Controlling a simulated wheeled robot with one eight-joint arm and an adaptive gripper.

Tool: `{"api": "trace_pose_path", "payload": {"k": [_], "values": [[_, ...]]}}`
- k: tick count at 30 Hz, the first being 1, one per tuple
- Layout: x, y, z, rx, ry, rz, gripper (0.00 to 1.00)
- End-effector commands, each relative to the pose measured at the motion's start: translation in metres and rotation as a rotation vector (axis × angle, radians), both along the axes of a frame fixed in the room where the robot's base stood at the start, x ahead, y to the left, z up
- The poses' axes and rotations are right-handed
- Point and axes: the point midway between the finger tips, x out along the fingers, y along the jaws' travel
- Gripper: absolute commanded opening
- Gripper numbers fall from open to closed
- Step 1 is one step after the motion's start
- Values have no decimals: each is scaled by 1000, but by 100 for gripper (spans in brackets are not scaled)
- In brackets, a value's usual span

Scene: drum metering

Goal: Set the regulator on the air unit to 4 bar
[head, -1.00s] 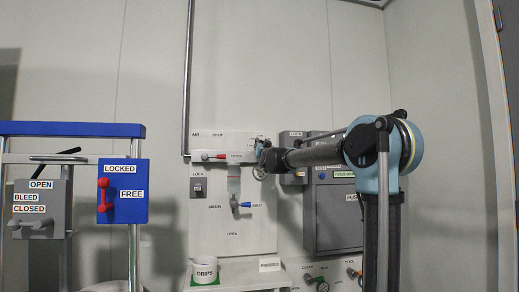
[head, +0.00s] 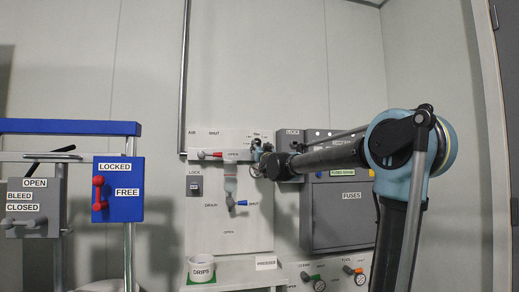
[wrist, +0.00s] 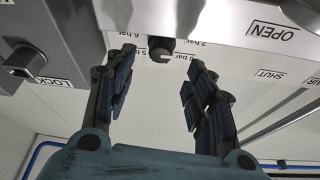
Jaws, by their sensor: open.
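The air unit (head: 228,262) is a white wall panel in the head view, with a red-handled valve (head: 210,154) at its upper left and a blue-handled drain valve (head: 240,203) lower down. My gripper (head: 262,158) is at the panel's upper right edge and hides most of the regulator there. In the wrist view the regulator knob (wrist: 160,50) is small, dark and round, with bar labels around it. My gripper (wrist: 163,68) is open, its two fingers apart to either side of the knob. I cannot tell the knob's setting.
A grey fuse box (head: 338,215) hangs just right of the air unit. A white drips cup (head: 201,267) stands on the shelf below. A blue lock plate (head: 119,190) and grey bleed box (head: 33,207) are at left. In the wrist view a grey lock box (wrist: 50,40) is near the left finger.

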Motion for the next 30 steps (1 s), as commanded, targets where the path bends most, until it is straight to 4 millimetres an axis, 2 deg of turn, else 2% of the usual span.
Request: {"api": "trace_pose_path", "payload": {"k": [3, 9, 25, 28, 30], "values": [[-18, -4, -8, 0, 1, 1, 49], [-37, -8, -15, 0, 0, 0, 49], [-44, -11, -20, -3, 4, 1, 49], [-48, -15, -33, -23, 36, 15, 49], [-54, -20, -52, -50, 86, 33, 49]]}}
